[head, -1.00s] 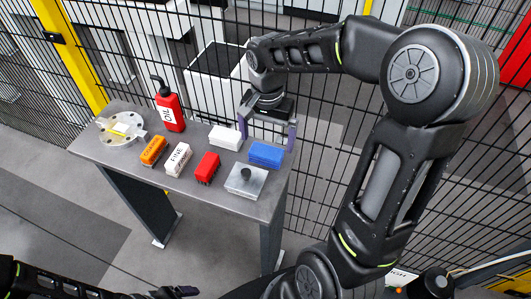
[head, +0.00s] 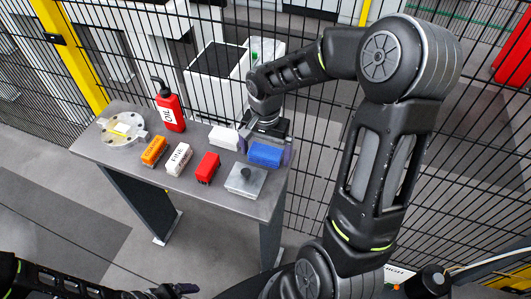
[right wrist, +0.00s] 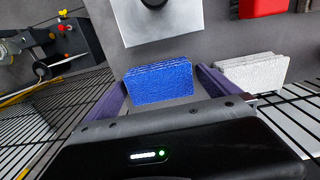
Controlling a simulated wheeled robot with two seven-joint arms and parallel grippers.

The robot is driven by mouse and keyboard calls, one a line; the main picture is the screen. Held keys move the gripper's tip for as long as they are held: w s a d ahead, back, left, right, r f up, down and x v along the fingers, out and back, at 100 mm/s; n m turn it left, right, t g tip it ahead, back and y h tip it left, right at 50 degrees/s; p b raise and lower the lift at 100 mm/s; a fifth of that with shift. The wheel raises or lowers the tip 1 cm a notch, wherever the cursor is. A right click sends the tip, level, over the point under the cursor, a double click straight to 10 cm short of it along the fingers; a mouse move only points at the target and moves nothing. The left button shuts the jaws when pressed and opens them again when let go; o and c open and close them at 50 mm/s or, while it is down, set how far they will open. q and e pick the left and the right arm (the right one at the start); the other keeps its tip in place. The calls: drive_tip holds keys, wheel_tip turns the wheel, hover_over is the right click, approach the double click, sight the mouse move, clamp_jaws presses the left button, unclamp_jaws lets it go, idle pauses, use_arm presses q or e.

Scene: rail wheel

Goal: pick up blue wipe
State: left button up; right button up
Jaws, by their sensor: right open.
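The blue wipe (head: 265,154) is a stack of blue cloth at the right end of the grey table, and it also shows in the right wrist view (right wrist: 160,84). My right gripper (head: 264,150) is open around it, with one purple finger on each side of the stack. In the right wrist view, the fingers (right wrist: 163,92) stand apart, with small gaps between them and the wipe. My left arm (head: 90,290) shows low at the left of the head view; the jaws of its gripper are too unclear to read.
The grey table (head: 135,165) also bears a white wipe stack (head: 224,137), a metal block with a black knob (head: 246,180), a red brush (head: 208,167), a white brush (head: 179,158), an orange brush (head: 153,151), a red oil bottle (head: 170,110) and a round metal part (head: 122,129). A mesh fence stands behind.

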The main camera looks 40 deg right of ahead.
drive_tip(key=shift+c, duration=0.4)
drive_tip(key=c, duration=1.2)
